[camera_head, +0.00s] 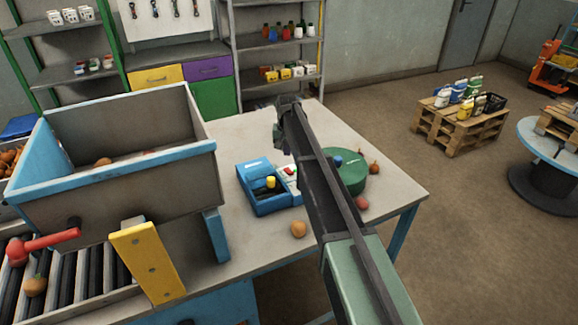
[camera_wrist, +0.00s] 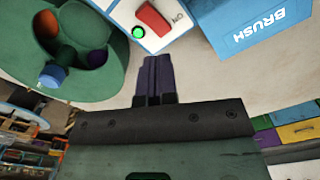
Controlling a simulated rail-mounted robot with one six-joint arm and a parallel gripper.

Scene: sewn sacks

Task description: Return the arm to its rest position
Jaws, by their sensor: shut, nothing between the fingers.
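My arm (camera_head: 325,190) reaches from the lower right over the table (camera_head: 395,190). In the wrist view my gripper (camera_wrist: 152,62) shows as two dark fingers side by side, shut with nothing between them. They point at the table near a white box with a red switch (camera_wrist: 155,18) and a lit green button. In the head view the gripper's fingers are too small and dark to make out at the arm's far end.
A green round container (camera_head: 348,172) stands right of the arm, a blue box (camera_head: 268,187) left of it. Loose round items, such as an onion (camera_head: 298,229), lie on the table. A large blue-rimmed hopper (camera_head: 150,165) stands left. The table's right edge is open.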

